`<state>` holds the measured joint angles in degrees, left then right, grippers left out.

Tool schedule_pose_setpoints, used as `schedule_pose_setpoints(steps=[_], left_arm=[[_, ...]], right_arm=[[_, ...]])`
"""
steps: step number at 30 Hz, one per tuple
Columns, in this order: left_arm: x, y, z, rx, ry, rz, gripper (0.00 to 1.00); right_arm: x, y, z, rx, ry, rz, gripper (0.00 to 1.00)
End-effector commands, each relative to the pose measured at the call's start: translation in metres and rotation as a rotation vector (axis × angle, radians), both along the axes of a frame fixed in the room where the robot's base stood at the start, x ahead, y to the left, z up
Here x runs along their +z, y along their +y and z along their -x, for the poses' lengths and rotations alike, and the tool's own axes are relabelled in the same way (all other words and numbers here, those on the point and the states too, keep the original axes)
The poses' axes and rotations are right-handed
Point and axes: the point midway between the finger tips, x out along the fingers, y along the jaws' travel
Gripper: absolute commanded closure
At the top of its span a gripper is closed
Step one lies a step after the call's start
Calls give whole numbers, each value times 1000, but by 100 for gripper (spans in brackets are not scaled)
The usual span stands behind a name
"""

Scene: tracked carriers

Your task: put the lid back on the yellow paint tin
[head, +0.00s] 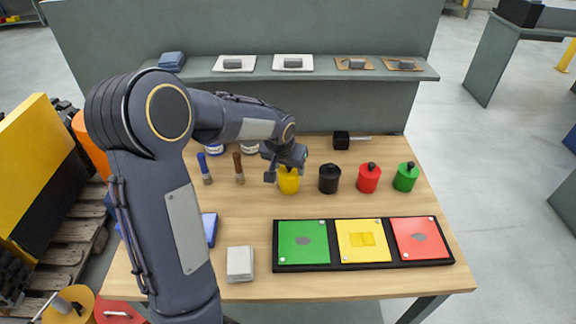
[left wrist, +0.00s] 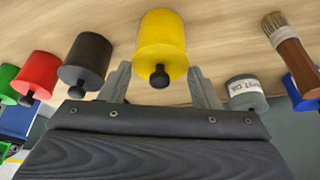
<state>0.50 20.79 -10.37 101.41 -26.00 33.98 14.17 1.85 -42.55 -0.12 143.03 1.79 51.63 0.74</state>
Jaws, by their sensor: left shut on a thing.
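The yellow paint tin (head: 289,184) stands on the wooden table, left of the black tin. My left gripper (head: 286,170) is over its top and hides most of it in the head view. In the left wrist view the yellow tin (left wrist: 161,28) is seen from above its top, with the yellow lid (left wrist: 160,63) and its black knob towards me. The fingers of the left gripper (left wrist: 160,70) are on either side of the lid, shut on it. No gap shows between lid and tin, but I cannot tell whether it is fully seated. My right gripper is out of view.
Black (head: 329,180), red (head: 368,181) and green (head: 405,180) knobbed tins stand in a row to the right. Brushes (head: 239,168) stand to the left. A black tray (head: 336,267) with coloured panels lies in front. A grey shelf (head: 325,70) runs behind.

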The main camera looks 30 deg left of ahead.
Motion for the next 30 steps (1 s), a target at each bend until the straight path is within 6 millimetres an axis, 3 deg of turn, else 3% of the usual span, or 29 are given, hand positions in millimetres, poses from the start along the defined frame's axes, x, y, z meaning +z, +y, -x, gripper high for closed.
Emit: schedule_pose_setpoints(steps=[28, 29, 30], left_arm=[[0, 0, 0, 0, 0, 0, 65], [0, 0, 0, 0, 0, 0, 41], [0, 0, 0, 0, 0, 0, 36]], right_arm=[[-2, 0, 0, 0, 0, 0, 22], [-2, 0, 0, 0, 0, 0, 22], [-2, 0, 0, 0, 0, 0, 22]])
